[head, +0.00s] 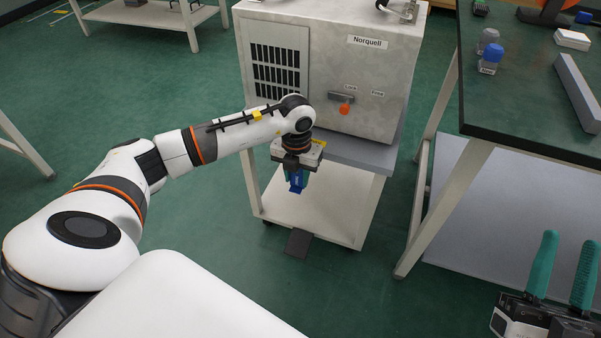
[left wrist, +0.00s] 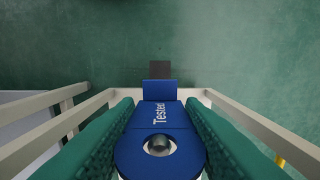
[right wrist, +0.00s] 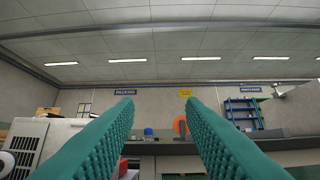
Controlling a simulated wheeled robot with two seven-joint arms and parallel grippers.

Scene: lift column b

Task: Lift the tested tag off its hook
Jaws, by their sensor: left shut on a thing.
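The tested tag (left wrist: 158,118) is blue with white "Tested" lettering. It lies between the teal fingers of my left gripper (left wrist: 158,104) in the left wrist view, with a finger against each side. A rounded metal end (left wrist: 159,146), apparently the hook, shows in the tag's hole. In the head view the tag (head: 296,184) shows as a small blue patch below my left gripper (head: 297,177), in front of the cart; the hook is hidden there. My right gripper (head: 570,240) is open and empty at the lower right, its fingers wide apart in the right wrist view (right wrist: 162,100).
The grey Norquell machine (head: 335,75), with an orange-knobbed latch (head: 344,109), stands on a white wheeled cart (head: 300,220) just behind my left gripper. A dark-topped bench (head: 530,100) at right holds stamps (head: 490,58) and a grey bar (head: 577,92). Open green floor lies left.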

